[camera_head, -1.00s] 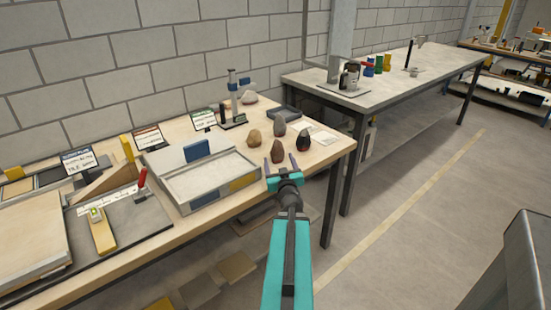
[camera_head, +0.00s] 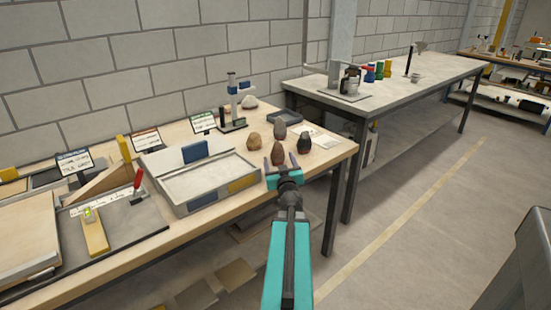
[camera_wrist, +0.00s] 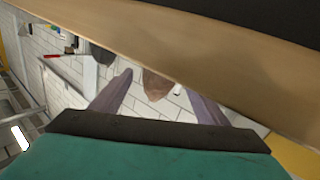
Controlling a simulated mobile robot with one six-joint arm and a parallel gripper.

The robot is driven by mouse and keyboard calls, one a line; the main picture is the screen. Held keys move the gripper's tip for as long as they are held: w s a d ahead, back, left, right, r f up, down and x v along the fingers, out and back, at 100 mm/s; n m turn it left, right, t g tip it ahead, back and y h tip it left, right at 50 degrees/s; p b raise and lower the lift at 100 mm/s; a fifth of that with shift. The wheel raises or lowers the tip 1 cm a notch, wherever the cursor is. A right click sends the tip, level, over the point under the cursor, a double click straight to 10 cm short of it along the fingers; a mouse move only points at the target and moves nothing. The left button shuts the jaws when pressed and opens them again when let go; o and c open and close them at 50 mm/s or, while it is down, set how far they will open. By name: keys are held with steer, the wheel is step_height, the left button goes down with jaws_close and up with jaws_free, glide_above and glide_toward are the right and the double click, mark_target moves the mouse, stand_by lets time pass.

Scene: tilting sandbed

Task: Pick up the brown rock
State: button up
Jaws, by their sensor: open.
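The brown rock (camera_head: 277,155), reddish brown and pointed, stands near the front edge of the wooden table (camera_head: 225,215). In the wrist view, the brown rock (camera_wrist: 157,84) shows between my two fingers, against the table's edge. My gripper (camera_head: 280,166) is open and empty in front of the rock, at the table edge, with its fingers pointing toward it. In the wrist view, my gripper (camera_wrist: 157,88) has a finger on either side of the rock. I cannot tell whether either finger touches it.
Close by are a tan rock (camera_head: 254,142), a dark rock (camera_head: 304,144) and a grey-brown rock (camera_head: 280,131). A shallow grey tray (camera_head: 180,202) stands left of them. A measuring stand (camera_head: 232,105) is behind. The floor (camera_head: 410,240) at right is clear.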

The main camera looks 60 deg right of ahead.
mark_target(278, 158)
steer(key=shift+f+b+x, duration=0.15)
steer(key=shift+b+x, duration=0.05)
steer(key=shift+x, duration=0.55)
steer(key=shift+f+b+x, duration=0.1)
steer(key=shift+b+x, duration=0.05)
steer(key=shift+x, duration=1.7)
steer(key=shift+w, duration=0.1)
steer(key=c, duration=1.5)
steer(key=shift+o, duration=0.2)
steer(key=shift+r, duration=0.1)
steer(key=shift+r, duration=0.1)
